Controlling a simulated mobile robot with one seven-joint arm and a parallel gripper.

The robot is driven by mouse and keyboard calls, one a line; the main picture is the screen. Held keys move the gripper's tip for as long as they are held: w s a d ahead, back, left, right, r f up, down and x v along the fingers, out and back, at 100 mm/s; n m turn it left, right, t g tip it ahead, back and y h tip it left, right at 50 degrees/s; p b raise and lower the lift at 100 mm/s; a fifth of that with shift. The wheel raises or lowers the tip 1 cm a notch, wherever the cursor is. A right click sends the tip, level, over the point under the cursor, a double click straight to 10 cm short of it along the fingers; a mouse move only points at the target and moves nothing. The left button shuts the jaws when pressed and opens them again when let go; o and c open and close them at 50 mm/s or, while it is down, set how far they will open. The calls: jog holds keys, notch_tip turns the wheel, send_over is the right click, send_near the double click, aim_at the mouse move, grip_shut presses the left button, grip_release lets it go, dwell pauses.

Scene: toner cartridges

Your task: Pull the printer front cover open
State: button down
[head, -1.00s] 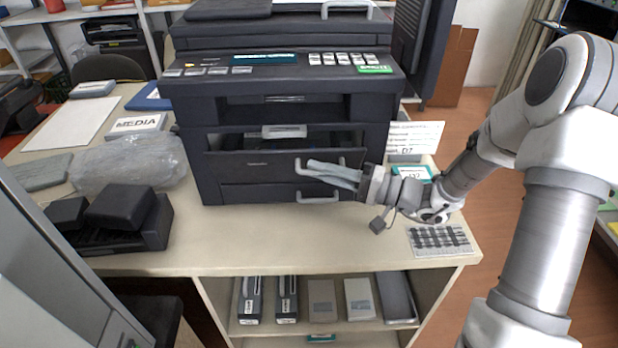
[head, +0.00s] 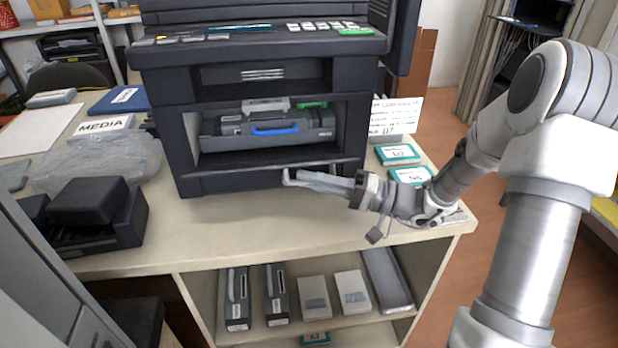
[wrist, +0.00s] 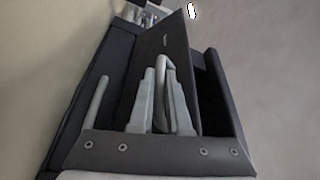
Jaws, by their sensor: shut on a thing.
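The dark printer (head: 158,130) stands on the worktop, with its front bay open in the head view. Inside is a dark toner cartridge (head: 315,127) with a blue handle (head: 275,130). The front cover is swung down below the bay, seen nearly edge-on in the head view; its dark panel (wrist: 160,45) shows tilted in the wrist view. My gripper (head: 292,178) is at the cover's light grey handle. In the wrist view, my gripper (wrist: 162,90) is shut on that handle (wrist: 162,64), which lies between the fingers.
A second grey handle (wrist: 97,103) is left of the fingers. Teal boxes (head: 398,153) and a white sign (head: 400,114) stand right of the printer. A black device (head: 95,215) and a plastic bag (head: 95,165) lie left. The worktop's front strip (head: 230,235) is clear.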

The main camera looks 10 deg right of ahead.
jog(key=shift+s+f+b, duration=0.2)
jog(key=shift+f+b, duration=0.55)
jog(key=shift+f, duration=0.4)
jog(key=c, duration=0.9)
grip_release()
jog(key=p+v, duration=0.3)
jog(key=v, duration=1.4)
jog(key=shift+s+d, duration=0.1)
jog(key=shift+d, duration=0.15)
jog(key=shift+a, duration=0.1)
